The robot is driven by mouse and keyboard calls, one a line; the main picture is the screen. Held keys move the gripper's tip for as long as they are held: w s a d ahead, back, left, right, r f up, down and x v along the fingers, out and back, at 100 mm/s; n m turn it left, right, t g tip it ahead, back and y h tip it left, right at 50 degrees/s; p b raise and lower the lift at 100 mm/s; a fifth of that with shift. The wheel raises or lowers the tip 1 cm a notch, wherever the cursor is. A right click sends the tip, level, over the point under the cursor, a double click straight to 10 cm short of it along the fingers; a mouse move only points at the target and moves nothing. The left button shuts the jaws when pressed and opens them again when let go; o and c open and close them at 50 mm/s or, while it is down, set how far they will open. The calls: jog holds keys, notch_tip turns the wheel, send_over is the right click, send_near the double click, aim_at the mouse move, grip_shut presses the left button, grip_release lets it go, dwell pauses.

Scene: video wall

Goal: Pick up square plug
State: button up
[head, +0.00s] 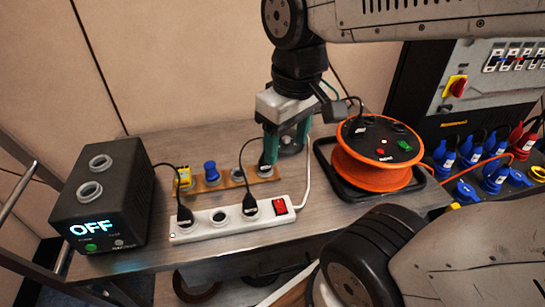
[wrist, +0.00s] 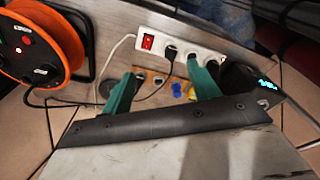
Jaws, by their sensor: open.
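A wooden rack (head: 224,182) on the metal table holds a small yellow squarish piece (head: 183,177) at its left end, which looks like the square plug. A blue round plug (head: 211,171) stands beside it. A black plug with a cord stands at the rack's right end, partly behind a finger. My gripper (head: 287,152) has green fingers spread apart, pointing down near the rack's right end. In the wrist view my gripper (wrist: 161,70) frames part of the rack and a black cord; the blue plug (wrist: 176,90) shows small between the fingers. I see nothing held.
A white power strip (head: 200,233) with a red switch and black plugs lies in front of the rack. A black box (head: 100,200) reading OFF stands left. An orange cable reel (head: 372,170) stands right, close to the gripper. Cords cross the table. Blue and red connectors fill the far right.

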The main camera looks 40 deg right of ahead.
jog(key=w+d+f+n, duration=0.3)
jog(key=w+f+n, duration=0.1)
jog(key=w, duration=0.6)
jog(key=n+g, duration=0.1)
jog(key=n, duration=0.6)
send_over(264, 156)
jog(key=f, duration=1.4)
jog(key=shift+s+f, duration=0.3)
jog(key=shift+f, duration=0.05)
jog(key=shift+n, duration=0.3)
jog(key=f, duration=0.7)
jog(key=shift+w, duration=0.25)
jog(key=shift+f, duration=0.6)
jog(key=c, duration=1.2)
